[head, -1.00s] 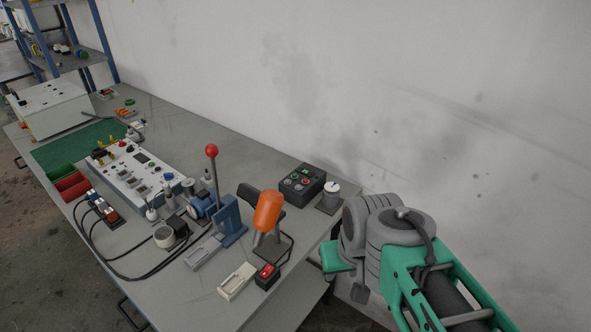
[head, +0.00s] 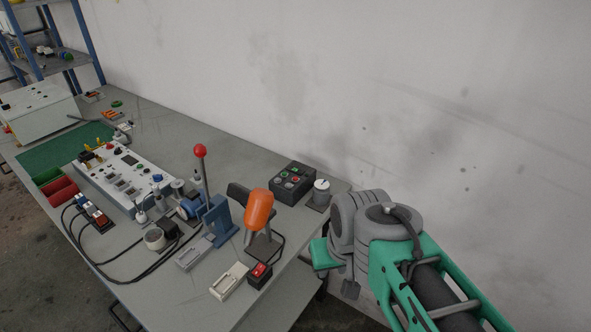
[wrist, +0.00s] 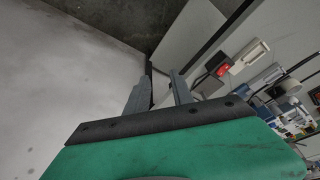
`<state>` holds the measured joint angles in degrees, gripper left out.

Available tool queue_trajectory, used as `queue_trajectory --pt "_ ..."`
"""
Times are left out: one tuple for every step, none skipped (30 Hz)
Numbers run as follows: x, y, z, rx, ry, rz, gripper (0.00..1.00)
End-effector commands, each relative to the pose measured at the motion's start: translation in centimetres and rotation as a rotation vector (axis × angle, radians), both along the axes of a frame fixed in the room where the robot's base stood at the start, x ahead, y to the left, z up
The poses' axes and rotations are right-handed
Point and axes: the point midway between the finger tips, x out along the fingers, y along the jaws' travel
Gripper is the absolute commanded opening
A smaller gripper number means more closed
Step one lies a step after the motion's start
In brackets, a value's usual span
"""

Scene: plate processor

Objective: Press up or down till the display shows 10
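A white control panel (head: 120,176) lies on the workbench, left of centre in the head view. It carries knobs, small modules and a small dark display (head: 130,159) whose reading is too small to make out. I cannot tell which buttons are up and down. My gripper (wrist: 162,82) is open and empty in the wrist view, its two grey fingers apart. It is beside the bench's right end, away from both panels. In the head view its fingers are mostly hidden.
The workbench (head: 190,140) also holds a red-knobbed lever press (head: 201,175), an orange-handled tool (head: 258,212), a red switch (head: 259,275), a white block (head: 229,283) and loose black cables (head: 110,266). A wall (head: 400,80) runs behind the bench.

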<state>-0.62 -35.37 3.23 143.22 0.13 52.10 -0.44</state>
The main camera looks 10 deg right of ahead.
Motion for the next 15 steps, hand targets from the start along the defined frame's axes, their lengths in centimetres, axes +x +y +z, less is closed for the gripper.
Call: queue_trajectory --pt "0.00 0.00 0.00 0.000 0.000 0.000 0.23" --pt "0.00 0.00 0.00 0.000 0.000 0.000 0.21" --pt "0.00 0.00 0.00 0.000 0.000 0.000 0.18" --pt "0.00 0.00 0.00 0.000 0.000 0.000 0.15" --pt "0.00 0.00 0.00 0.000 0.000 0.000 0.13" --pt "0.00 0.00 0.00 0.000 0.000 0.000 0.09" --pt "0.00 0.00 0.00 0.000 0.000 0.000 0.07" --pt "0.00 0.00 0.00 0.000 0.000 0.000 0.04" --pt "0.00 0.00 0.00 0.000 0.000 0.000 0.01" --pt "0.00 0.00 0.00 0.000 0.000 0.000 0.00" --pt "0.00 0.00 0.00 0.000 0.000 0.000 0.00" --pt "0.00 0.00 0.00 0.000 0.000 0.000 0.00" --pt "0.00 0.00 0.00 0.000 0.000 0.000 0.00" --pt "0.00 0.00 0.00 0.000 0.000 0.000 0.00" --pt "0.00 0.00 0.00 0.000 0.000 0.000 0.00"
